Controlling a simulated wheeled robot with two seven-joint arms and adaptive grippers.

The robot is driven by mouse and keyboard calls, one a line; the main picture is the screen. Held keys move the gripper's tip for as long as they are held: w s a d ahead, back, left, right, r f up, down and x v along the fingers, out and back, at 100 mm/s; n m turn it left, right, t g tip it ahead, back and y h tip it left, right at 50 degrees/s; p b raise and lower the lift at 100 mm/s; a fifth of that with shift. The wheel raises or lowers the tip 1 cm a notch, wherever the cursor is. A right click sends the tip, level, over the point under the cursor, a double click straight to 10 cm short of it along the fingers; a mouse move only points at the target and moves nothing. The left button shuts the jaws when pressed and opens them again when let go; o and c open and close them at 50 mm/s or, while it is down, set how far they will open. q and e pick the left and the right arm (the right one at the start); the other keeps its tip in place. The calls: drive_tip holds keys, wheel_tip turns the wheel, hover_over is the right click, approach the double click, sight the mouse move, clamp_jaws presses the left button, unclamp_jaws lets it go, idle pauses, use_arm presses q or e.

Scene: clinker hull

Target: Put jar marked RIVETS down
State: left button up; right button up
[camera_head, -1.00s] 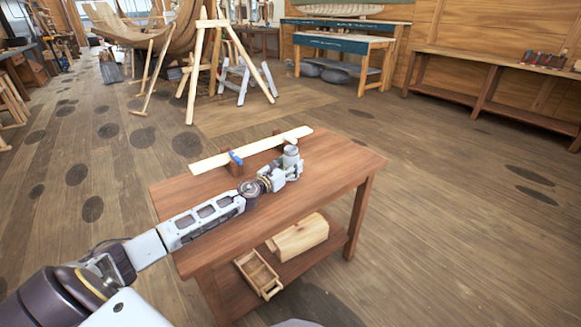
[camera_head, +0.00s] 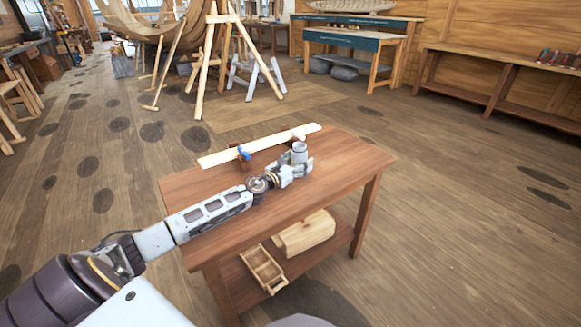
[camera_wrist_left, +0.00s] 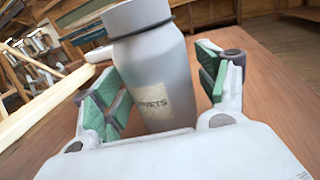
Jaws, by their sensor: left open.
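The jar marked RIVETS (camera_wrist_left: 152,75) is grey with a pale label and stands between the green-padded fingers of my left gripper (camera_wrist_left: 160,98) in the left wrist view. A gap shows between the jar and the right finger, so the gripper is open around it. In the head view the jar (camera_head: 299,150) is on or just over the wooden table (camera_head: 340,178), near its back right part. My left gripper (camera_head: 301,165) reaches it from the left. The jar's base is hidden behind the gripper. My right gripper is not in view.
On the lower shelf are a wooden tray (camera_head: 263,268) and a wood block (camera_head: 305,233). The table's right and front top is clear.

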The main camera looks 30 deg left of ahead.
use_arm(q)
drive_tip(key=shift+r, duration=0.15)
drive_tip(key=shift+s+a, duration=0.25)
drive_tip(key=shift+s, duration=1.75)
drive_tip(key=shift+s+a, duration=0.25)
drive_tip(key=shift+s, duration=1.7)
drive_tip(key=shift+s+a, duration=0.25)
drive_tip(key=shift+s, duration=1.75)
